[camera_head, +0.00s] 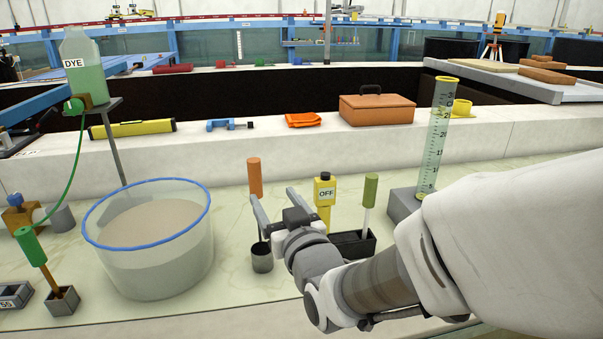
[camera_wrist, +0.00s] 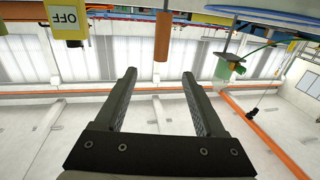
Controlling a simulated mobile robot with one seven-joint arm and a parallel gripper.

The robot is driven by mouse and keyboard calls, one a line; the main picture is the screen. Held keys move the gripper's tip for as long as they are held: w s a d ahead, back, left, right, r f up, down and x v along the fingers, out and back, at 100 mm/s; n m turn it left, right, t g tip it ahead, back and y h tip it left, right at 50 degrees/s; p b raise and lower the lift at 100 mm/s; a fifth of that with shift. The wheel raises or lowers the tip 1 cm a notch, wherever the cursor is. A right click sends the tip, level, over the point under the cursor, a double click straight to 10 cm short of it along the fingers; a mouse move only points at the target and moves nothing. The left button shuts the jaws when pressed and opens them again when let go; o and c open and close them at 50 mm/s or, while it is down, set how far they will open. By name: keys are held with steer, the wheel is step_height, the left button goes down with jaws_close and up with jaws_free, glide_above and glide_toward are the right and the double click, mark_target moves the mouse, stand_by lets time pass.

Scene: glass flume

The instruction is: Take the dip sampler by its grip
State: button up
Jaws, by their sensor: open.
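In the wrist view, the grip (camera_wrist: 162,36) shows beyond the gap between my fingertips (camera_wrist: 160,76), roughly centred and not between the fingers. I see no contact.
A yellow OFF-labelled device (camera_head: 325,190) stands close right of the gripper, also in the wrist view (camera_wrist: 66,16). A green-gripped tool (camera_head: 371,188) stands in a dark holder behind my arm. A blue-rimmed tub (camera_head: 150,270) stands left. A graduated cylinder (camera_head: 436,140) stands right.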

mark_target(257, 172)
steer(key=x, duration=1.1)
steer(key=shift+w, duration=0.2)
steer(key=x, duration=0.4)
steer(key=shift+a+f+b, duration=0.25)
steer(key=shift+f+b, duration=0.15)
steer(key=shift+w+a+r, duration=0.1)
steer(key=shift+w+a, duration=0.15)
steer(key=shift+w, duration=0.3)
steer(key=shift+c, duration=0.4)
jaws_close()
